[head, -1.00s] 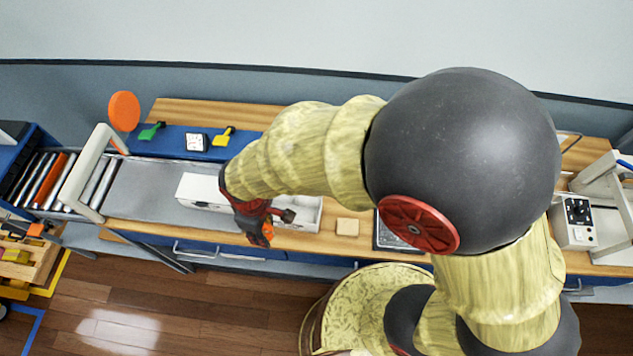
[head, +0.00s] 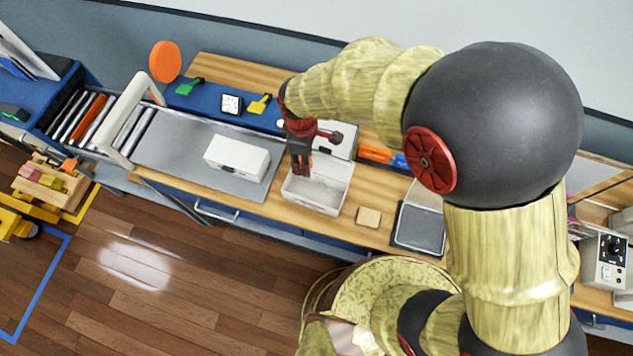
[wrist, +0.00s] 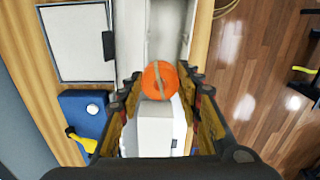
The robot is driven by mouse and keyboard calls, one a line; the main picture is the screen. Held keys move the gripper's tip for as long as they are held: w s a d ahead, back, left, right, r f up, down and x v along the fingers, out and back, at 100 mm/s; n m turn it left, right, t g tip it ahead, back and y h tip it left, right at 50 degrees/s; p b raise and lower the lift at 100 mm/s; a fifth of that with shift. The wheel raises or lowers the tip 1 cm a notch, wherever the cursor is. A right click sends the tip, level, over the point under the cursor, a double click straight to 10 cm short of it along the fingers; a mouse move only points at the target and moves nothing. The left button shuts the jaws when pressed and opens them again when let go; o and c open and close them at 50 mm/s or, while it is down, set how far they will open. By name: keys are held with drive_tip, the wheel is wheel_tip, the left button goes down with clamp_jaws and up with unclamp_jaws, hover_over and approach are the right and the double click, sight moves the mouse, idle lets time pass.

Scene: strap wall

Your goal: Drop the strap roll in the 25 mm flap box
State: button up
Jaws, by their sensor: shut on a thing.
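My gripper (wrist: 156,92) is shut on the orange strap roll (wrist: 159,78), which has a tan band across it. In the head view my gripper (head: 300,165) is above the back left part of an open white box (head: 325,198); the roll is mostly hidden there. The open box also shows beyond the roll in the wrist view (wrist: 165,30). A closed white box (head: 237,157) stands to its left. A white panel or box with a dark tab (wrist: 76,42) is behind. No size label is readable, so I cannot tell which is the 25 mm flap box.
A blue mat holds a green tool (head: 189,87), a white gauge (head: 231,103) and a yellow tool (head: 260,104). A tan block (head: 368,217) and a dark tray (head: 420,227) lie right of the open box. A white arch (head: 130,120) spans the conveyor at left.

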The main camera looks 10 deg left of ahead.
wheel_tip(320, 180, down, 5)
drive_tip(key=b, duration=0.3)
drive_tip(key=shift+f, duration=0.15)
drive_tip(key=o, duration=1.1)
wheel_tip(320, 180, up, 12)
drive_tip(key=shift+r, duration=0.1)
idle(0.5)
